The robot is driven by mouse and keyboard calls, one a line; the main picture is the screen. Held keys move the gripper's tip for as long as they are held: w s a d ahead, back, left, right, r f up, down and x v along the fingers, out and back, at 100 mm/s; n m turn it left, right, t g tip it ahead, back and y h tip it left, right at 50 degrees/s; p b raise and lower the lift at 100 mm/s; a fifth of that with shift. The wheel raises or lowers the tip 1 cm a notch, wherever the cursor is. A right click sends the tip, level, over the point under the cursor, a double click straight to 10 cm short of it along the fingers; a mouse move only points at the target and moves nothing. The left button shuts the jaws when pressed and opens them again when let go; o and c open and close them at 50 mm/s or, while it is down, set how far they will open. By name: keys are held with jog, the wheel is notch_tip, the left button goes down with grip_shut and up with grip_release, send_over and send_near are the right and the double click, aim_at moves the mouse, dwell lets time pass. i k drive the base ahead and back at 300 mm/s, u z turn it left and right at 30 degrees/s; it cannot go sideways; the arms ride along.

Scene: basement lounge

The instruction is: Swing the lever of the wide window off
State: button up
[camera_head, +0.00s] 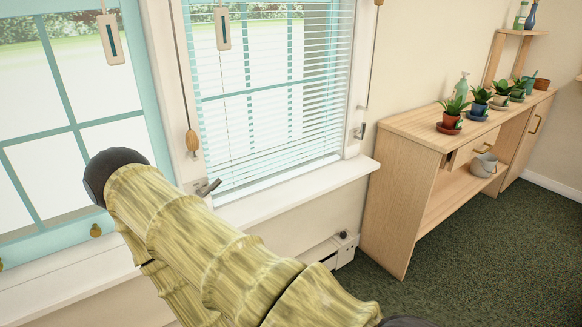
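A window with white blinds (270,100) stands in the middle of the head view. A small grey lever (207,187) sticks out at its lower left corner, just above the sill and close to my arm. A metal latch (360,130) sits on its right frame. A second window with a teal frame (150,118) fills the left side and runs out of the picture. I cannot tell which window is the wide one. My arm, in a bamboo-like pattern with a dark rounded end, crosses the lower middle and hides part of the sill. My gripper is not visible.
A wooden shelf unit (410,190) with potted plants (451,112) stands at the right, a grey mug (484,165) on its lower shelf. The white sill (300,194) juts from the wall. A white heater (340,248) is below it. Green carpet (480,260) is clear at lower right.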

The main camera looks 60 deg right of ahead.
aim_at(218, 182)
jog(key=z, duration=1.3)
jog(key=i, duration=0.5)
jog(key=u, duration=0.05)
